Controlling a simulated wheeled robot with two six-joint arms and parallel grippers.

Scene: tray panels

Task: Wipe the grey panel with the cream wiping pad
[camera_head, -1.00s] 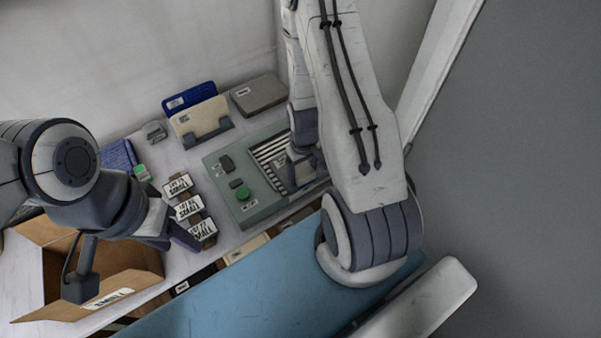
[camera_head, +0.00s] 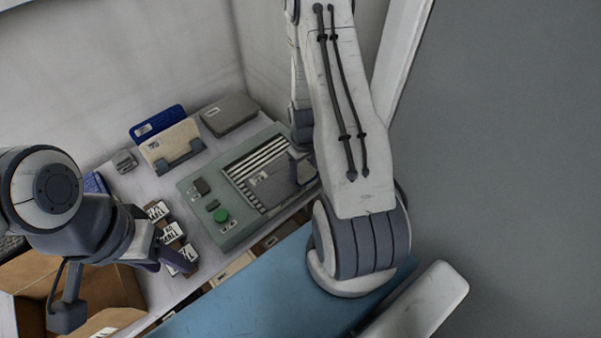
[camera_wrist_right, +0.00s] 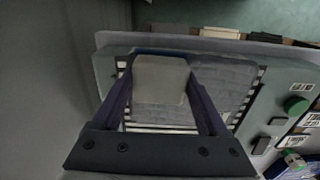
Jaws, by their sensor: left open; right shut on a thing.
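The grey panel (camera_head: 268,190) is set in a grey-green console (camera_head: 228,236) on the bench. It shows pale stripes and a grey patch with a brick-like pattern. In the right wrist view, the grey patch (camera_wrist_right: 223,78) lies right of the pad. My right gripper (camera_wrist_right: 160,82) is shut on the cream wiping pad (camera_wrist_right: 160,76), over the panel; whether the pad touches it I cannot tell. In the head view my right arm partly hides this gripper (camera_head: 302,165). My left gripper (camera_head: 162,254) is open, beside the labelled blocks (camera_head: 172,232), well left of the console.
A green button (camera_head: 221,215) sits on the console. Behind stand a cream card in a holder (camera_head: 172,145), a blue item (camera_head: 158,121) and a grey box (camera_head: 229,114). An open cardboard box (camera_head: 110,288) is at lower left. A wall rises behind the bench.

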